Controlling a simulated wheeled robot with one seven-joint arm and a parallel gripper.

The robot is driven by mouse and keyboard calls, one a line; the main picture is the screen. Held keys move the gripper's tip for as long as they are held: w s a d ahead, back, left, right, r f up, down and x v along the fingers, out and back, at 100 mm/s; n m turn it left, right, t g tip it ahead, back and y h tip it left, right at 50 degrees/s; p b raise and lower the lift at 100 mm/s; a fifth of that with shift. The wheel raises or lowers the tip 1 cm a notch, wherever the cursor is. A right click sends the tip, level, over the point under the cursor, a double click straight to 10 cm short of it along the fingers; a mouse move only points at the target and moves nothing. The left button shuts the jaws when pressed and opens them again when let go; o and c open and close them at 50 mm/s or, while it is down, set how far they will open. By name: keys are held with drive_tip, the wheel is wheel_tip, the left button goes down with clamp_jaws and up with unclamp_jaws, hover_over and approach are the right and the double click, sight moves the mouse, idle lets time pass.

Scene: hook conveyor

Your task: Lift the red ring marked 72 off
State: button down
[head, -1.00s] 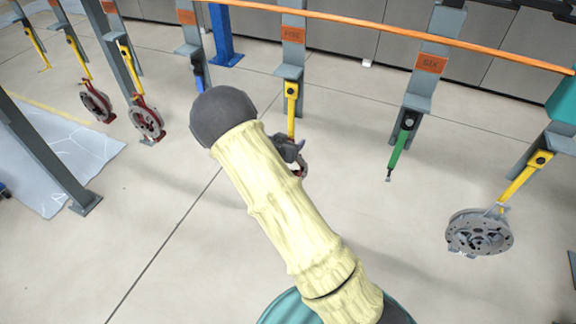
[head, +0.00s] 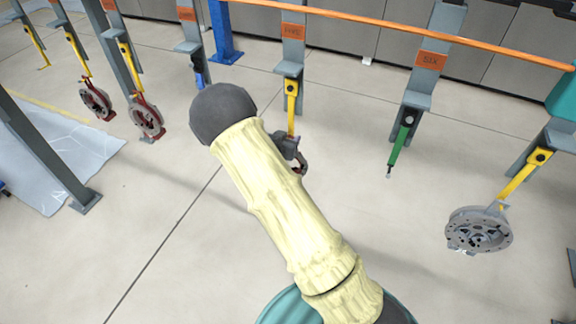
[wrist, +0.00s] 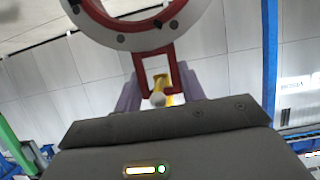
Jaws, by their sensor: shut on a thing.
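A grey-white ring with a red inner edge (wrist: 130,40) fills the top of the wrist view, with a squared red loop (wrist: 139,74) below it. No number is readable on it. My gripper (wrist: 160,90) is shut on the red loop, its purple fingers on both sides. A yellow hook with a pale tip (wrist: 157,98) shows through the loop; I cannot tell whether they touch. In the head view my gripper (head: 287,146) is at the lower end of the yellow hook (head: 291,100) under the fifth post, and the ring (head: 299,161) is mostly hidden by my arm.
A green empty hook (head: 400,142) hangs right on the SIX post (head: 427,75). A grey disc (head: 478,231) hangs at far right. Two red-marked rings (head: 95,103) (head: 147,117) hang at left. An orange rail (head: 400,32) crosses the back. The floor around is open.

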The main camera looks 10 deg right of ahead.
sight(290, 128)
drive_tip(key=shift+w+r, duration=0.1)
drive_tip(key=shift+r, duration=0.05)
drive_tip(key=shift+r+b, duration=1)
drive_tip(key=shift+r, duration=0.65)
drive_tip(key=s+a+b, duration=0.4)
drive_tip(key=s+a, duration=0.6)
drive_tip(key=s, duration=0.4)
drive_tip(key=shift+s+a+b, duration=0.3)
drive_tip(key=shift+s+b, duration=0.05)
drive_tip(key=shift+f, duration=0.25)
drive_tip(key=shift+f+b, duration=0.5)
drive_tip(key=shift+f, duration=0.1)
drive_tip(key=s+a+p, duration=0.2)
drive_tip(key=s+a, duration=0.1)
drive_tip(key=s, duration=0.2)
drive_tip(key=shift+a, duration=0.4)
idle(0.4)
drive_tip(key=shift+s, duration=0.1)
